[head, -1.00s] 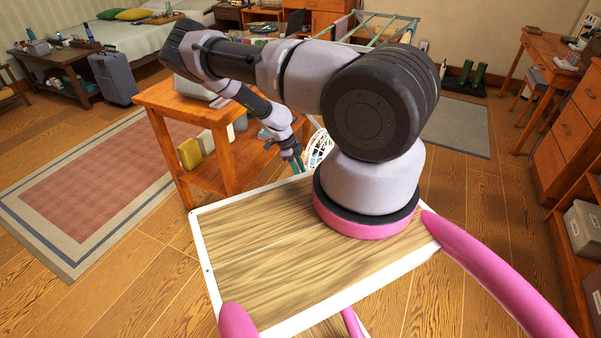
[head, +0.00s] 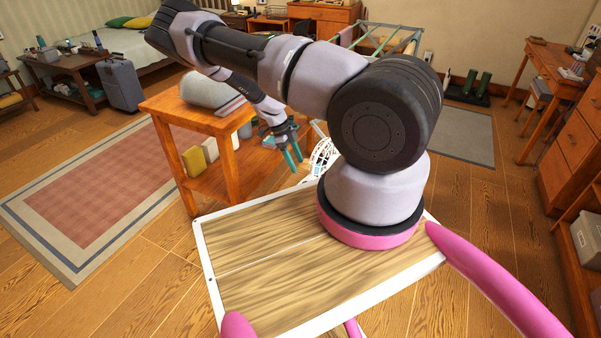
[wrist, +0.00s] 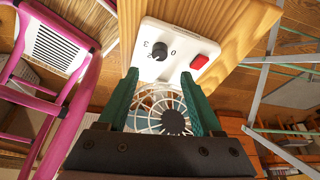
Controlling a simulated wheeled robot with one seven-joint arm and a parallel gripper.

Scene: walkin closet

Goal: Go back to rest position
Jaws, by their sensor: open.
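My gripper (head: 294,161) has teal fingers and hangs beside the right end of the wooden shelf table in the head view. In the wrist view my gripper (wrist: 160,78) is open, its two fingers apart with nothing between them. Beyond the fingers is a round white wire cage with a dark hub, a fan (wrist: 172,122). A white panel (wrist: 180,50) with a black knob and a red switch lies past the fingertips. The fan's cage (head: 322,155) also shows in the head view, just right of my gripper. My arm is bent, its elbow high at upper left.
The wooden shelf table (head: 205,119) stands close behind the gripper, with a grey-white object (head: 210,92) on top. A green folding rack (head: 385,40) stands behind my arm. A patterned rug (head: 100,185) lies left. Wooden drawers (head: 577,140) stand right. Open floor lies between.

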